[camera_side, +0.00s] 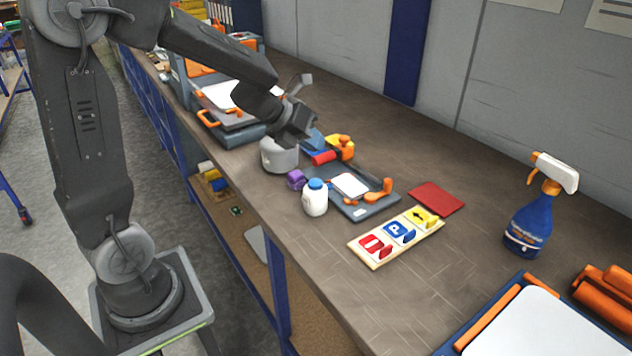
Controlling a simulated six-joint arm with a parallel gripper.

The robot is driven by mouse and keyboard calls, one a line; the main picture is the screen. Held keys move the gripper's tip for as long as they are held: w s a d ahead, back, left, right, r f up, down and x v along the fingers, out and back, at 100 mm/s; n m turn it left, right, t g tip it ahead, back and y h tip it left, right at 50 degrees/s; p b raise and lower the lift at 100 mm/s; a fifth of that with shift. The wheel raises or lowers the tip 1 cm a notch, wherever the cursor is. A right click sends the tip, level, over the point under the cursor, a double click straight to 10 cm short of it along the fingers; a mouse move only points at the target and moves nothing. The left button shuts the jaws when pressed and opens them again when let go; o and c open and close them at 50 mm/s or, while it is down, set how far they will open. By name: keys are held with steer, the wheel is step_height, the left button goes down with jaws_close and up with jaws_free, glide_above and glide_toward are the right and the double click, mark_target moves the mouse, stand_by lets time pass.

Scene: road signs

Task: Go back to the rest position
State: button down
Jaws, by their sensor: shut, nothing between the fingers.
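My gripper (303,138) hangs in the air over the far part of the bench, at the end of my bent arm. It is shut and holds nothing; its fingertips are small and dark here. The wooden sign board (435,234) lies on the bench, to the right of and nearer than my gripper. A red sign (372,246), a blue sign with a P (398,231) and a yellow sign with a black arrow (422,217) sit on it in a row. My gripper is well apart from them.
A grey tray (372,209) with a white pad and orange tool, a white bottle (315,198), a purple block (296,179) and a red mat (437,198) lie nearby. A blue spray bottle (530,220) stands right. Bare bench (470,160) runs along the wall.

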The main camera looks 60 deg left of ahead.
steer(key=s+d+r+n+t+y, duration=0.1)
steer(key=s+r+n+t+y, duration=0.15)
steer(key=r+n, duration=0.4)
steer(key=s+d+r+n+t+y, duration=0.1)
steer(key=s+r+n+y, duration=0.2)
steer(key=n, duration=0.7)
steer(key=s+d+f+n+g+h, duration=0.2)
steer(key=s+d+n+g, duration=0.4)
steer(key=s+d+n, duration=0.4)
steer(key=s+f+n, duration=0.1)
steer(key=s+n, duration=0.3)
steer(key=s, duration=0.1)
steer(key=shift+g+h, duration=0.35)
